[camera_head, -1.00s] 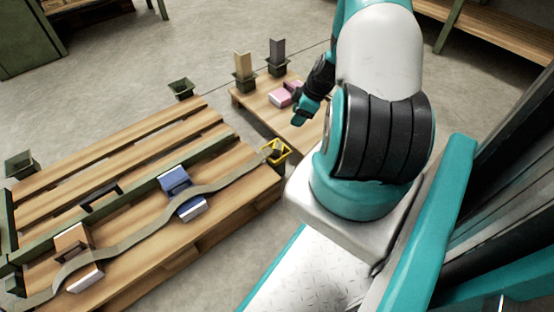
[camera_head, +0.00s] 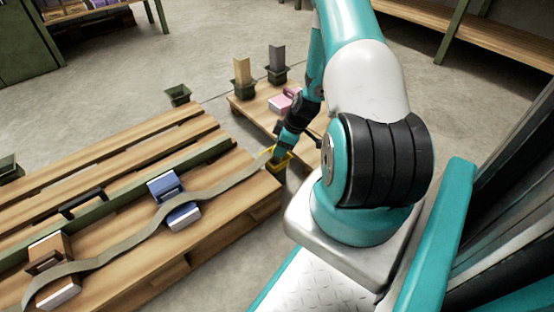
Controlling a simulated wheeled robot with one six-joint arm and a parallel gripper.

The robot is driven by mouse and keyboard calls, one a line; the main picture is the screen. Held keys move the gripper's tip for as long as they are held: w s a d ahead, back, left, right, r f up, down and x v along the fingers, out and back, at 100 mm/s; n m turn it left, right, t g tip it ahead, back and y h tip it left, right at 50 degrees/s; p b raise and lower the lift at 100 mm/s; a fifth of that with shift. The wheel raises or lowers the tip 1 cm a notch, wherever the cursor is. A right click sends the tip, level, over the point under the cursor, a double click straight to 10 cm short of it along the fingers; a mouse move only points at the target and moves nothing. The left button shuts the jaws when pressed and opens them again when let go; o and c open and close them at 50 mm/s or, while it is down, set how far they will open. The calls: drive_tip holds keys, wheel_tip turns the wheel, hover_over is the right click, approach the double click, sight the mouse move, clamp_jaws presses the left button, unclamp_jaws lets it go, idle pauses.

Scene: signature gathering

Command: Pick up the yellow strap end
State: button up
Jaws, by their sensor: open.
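The yellow strap end (camera_head: 284,162) sits at the right end of a long grey-green strap (camera_head: 215,189), by the corner of the large wooden pallet (camera_head: 262,200). My gripper (camera_head: 281,151) is right at the yellow end, coming down from above. My arm and wrist hide part of the yellow end. The fingers are too small and dark to show whether they touch it. The strap runs left across a blue stamp-like block (camera_head: 175,200) and a brown block (camera_head: 50,268).
A smaller wooden table (camera_head: 258,112) behind holds a pink block (camera_head: 284,101) and two posts in dark green holders, one tan (camera_head: 242,72) and one grey (camera_head: 276,60). A small green bin (camera_head: 177,95) stands beyond the pallet. Open concrete floor lies behind.

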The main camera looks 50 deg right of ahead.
drive_tip(key=b+x, duration=0.2)
drive_tip(key=x, duration=0.1)
drive_tip(key=shift+w+f, duration=0.15)
drive_tip(key=shift+f, duration=0.05)
drive_tip(key=shift+r, duration=0.1)
drive_tip(key=c, duration=0.7)
